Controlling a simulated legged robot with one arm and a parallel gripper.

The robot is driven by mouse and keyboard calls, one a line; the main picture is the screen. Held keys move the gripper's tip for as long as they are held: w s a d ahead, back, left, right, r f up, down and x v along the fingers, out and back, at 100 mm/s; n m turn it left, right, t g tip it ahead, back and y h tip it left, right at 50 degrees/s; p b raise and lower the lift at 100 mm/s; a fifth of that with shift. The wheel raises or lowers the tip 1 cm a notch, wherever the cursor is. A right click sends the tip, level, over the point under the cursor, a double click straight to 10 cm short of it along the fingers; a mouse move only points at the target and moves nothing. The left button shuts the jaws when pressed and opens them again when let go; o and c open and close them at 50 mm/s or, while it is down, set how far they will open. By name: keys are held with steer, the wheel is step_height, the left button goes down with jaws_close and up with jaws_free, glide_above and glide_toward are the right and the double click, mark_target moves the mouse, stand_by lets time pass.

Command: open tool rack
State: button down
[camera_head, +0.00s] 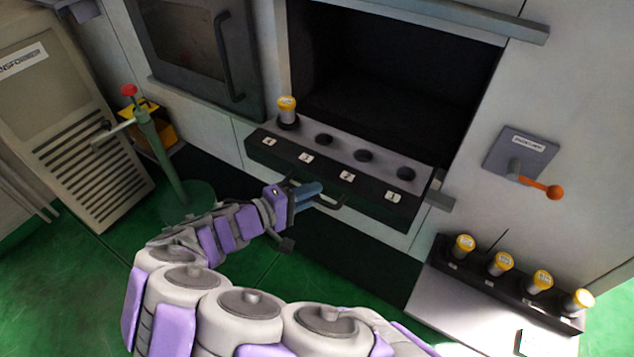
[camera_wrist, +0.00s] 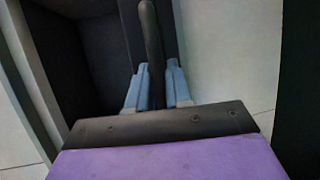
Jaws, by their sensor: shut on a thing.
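The tool rack (camera_head: 350,158) is a dark drawer with several numbered slots, standing out from the dark opening in the machine's front. One yellow-topped tool (camera_head: 287,110) stands upright in its leftmost slot, marked 4; the other slots look empty. A dark bar handle (camera_head: 331,200) is on the rack's front. My gripper (camera_head: 312,190) is at this handle, with its blue fingers shut on it. In the wrist view, the handle (camera_wrist: 151,45) runs between the two blue fingers (camera_wrist: 158,88). The fingers hide part of the handle in the head view.
Several yellow-topped tools (camera_head: 501,263) stand in a dark holder on a light surface at the lower right. An orange-knobbed lever (camera_head: 540,187) is on the right wall. A green post (camera_head: 160,150) with a red knob stands left of my arm.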

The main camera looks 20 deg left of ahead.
steer(key=shift+s+a+f, duration=0.1)
steer(key=shift+s+f, duration=0.1)
steer(key=shift+s, duration=0.15)
steer(key=c, duration=1.4)
jaws_free()
steer(key=shift+w, duration=0.1)
steer(key=shift+r, duration=0.1)
steer(key=p+v, duration=0.3)
steer(key=v, duration=1.4)
steer(key=shift+a, duration=0.2)
